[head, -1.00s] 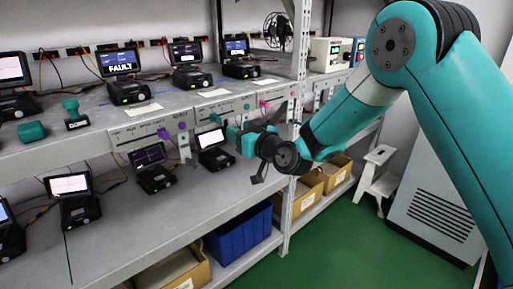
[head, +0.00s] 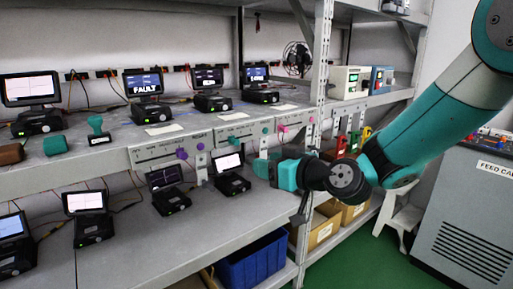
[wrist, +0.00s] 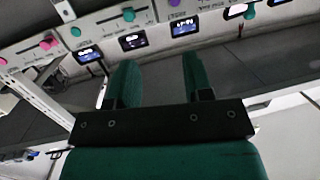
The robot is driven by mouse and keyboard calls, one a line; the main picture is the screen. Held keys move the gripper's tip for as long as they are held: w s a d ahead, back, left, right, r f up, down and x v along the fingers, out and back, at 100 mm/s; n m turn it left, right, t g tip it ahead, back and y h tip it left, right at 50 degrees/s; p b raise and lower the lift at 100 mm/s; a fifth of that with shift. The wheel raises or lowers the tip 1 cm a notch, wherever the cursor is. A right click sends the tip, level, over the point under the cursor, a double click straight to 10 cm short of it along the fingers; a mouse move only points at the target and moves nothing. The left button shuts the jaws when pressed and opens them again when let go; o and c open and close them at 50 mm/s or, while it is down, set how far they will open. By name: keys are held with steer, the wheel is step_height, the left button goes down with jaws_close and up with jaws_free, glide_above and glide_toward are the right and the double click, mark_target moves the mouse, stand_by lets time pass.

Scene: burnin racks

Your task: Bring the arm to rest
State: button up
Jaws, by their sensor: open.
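My gripper (wrist: 160,77) shows in the wrist view with its two green fingers apart and nothing between them. In the head view my gripper (head: 284,178) is in front of the rack near its right upright, just right of a small lit device (head: 230,174) on the lower shelf. It looks clear of the devices, but whether it touches the shelf edge cannot be told. My teal arm (head: 430,120) reaches in from the right side of the head view.
The upper shelf (head: 100,150) holds several devices with screens, one reading FAULT (head: 142,84). A teal-handled stamp (head: 97,131) and a teal block (head: 55,145) stand there. A blue bin (head: 252,262), cardboard boxes (head: 318,231), a white step stool (head: 400,222) and a grey cabinet (head: 470,215) are below and right.

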steer(key=s+d+r+g+h+p, duration=0.1)
steer(key=s+d+g+h, duration=0.1)
steer(key=s, duration=0.8)
steer(key=s+d+r+g+h+p, duration=0.1)
steer(key=s+d+g, duration=0.3)
steer(key=s, duration=0.6)
steer(key=s+d+r+m+g+h+p, duration=0.1)
steer(key=s+d+g+h, duration=0.2)
steer(key=s, duration=0.7)
steer(key=g, duration=0.2)
steer(key=shift+s+d+g+h+p, duration=0.15)
steer(key=shift+d+g+h+p, duration=0.05)
steer(key=shift+g+h+p, duration=0.2)
